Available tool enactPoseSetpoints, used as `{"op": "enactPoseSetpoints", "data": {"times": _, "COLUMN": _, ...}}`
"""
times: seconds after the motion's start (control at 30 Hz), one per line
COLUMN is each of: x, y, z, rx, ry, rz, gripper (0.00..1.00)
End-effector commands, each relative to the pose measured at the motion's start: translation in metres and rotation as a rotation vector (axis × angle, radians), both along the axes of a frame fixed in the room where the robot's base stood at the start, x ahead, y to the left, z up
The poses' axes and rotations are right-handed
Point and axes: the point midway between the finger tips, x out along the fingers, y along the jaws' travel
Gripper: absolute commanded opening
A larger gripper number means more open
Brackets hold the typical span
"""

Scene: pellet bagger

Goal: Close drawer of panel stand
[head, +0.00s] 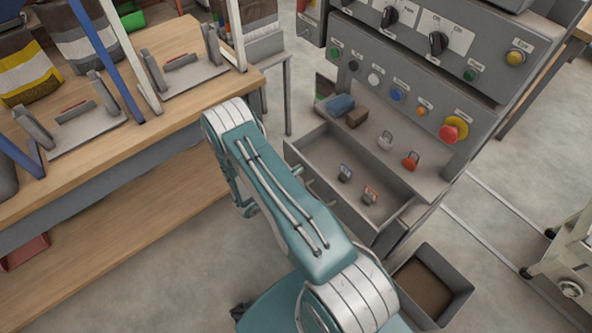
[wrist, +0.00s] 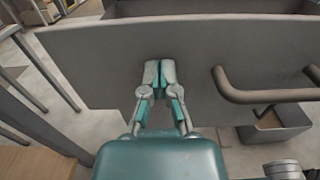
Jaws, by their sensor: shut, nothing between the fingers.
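The grey panel stand (head: 410,75) is at the upper right in the head view. Its drawer (head: 322,152) is pulled out, with two small padlocks (head: 345,173) (head: 370,195) inside. In the wrist view the drawer's flat grey front (wrist: 95,65) spans most of the picture, with a bar handle (wrist: 262,95) at the right. My gripper (wrist: 160,70) is shut and empty, pointing at the drawer front to the left of the handle. I cannot tell whether the fingertips touch it. In the head view my arm hides most of the gripper.
A wooden workbench (head: 180,112) stands on the left. On the stand's ledge above the drawer lie a red padlock (head: 411,160), a grey padlock (head: 385,140), a blue item (head: 341,104) and a brown block (head: 357,118). An open bin (head: 455,283) stands on the floor at the lower right.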

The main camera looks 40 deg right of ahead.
Motion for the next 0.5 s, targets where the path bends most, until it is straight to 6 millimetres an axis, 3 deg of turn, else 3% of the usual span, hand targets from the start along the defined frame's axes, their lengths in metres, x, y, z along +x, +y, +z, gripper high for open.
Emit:
{"op": "enactPoseSetpoints", "data": {"times": 0.23, "x": 0.001, "y": -0.031, "z": 0.000, "rx": 0.000, "ry": -0.001, "rz": -0.006, "gripper": 0.00}}
{"op": "enactPoseSetpoints", "data": {"times": 0.5, "x": 0.005, "y": -0.091, "z": 0.000, "rx": 0.000, "ry": -0.002, "rz": -0.006, "gripper": 0.00}}
